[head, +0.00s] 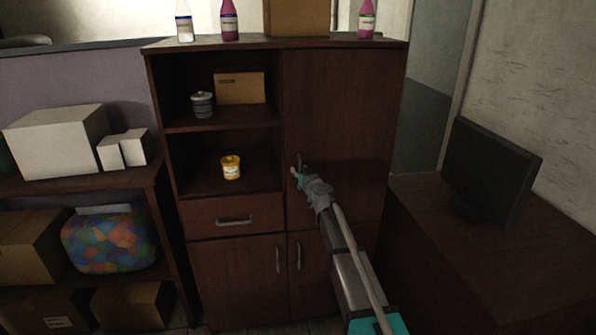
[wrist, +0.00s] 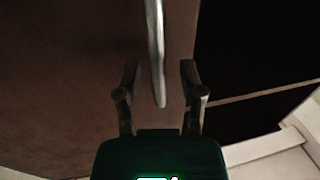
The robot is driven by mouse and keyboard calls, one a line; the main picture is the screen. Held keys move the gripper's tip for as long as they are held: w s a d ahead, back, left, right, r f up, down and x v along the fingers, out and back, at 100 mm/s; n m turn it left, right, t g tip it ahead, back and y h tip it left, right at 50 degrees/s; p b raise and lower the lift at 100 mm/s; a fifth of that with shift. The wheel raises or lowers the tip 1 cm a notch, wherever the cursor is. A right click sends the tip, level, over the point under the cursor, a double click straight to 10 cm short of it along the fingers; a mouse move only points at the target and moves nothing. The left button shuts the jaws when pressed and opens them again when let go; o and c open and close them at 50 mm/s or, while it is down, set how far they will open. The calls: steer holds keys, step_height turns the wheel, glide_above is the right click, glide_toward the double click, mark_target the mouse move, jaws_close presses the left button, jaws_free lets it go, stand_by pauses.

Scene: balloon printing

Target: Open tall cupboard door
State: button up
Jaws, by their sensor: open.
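The tall cupboard door (head: 338,115) is the dark brown panel at the upper right of the cupboard, and it looks shut. Its metal handle (head: 299,162) is at the door's left edge, partly hidden by my gripper (head: 298,174). In the wrist view the handle (wrist: 156,50) runs down from the top, and its lower end lies between the two open fingers of my gripper (wrist: 159,82). The fingers stand apart from it on both sides. The door surface (wrist: 70,80) fills the left of that view.
Open shelves left of the door hold a yellow tub (head: 231,167), a grey tin (head: 202,104) and a cardboard box (head: 240,88). Below are a drawer (head: 222,217) and two lower doors. Bottles stand on top. A desk (head: 480,260) with a monitor (head: 491,172) stands at the right.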

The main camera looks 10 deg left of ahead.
jaws_close()
stand_by(0.3)
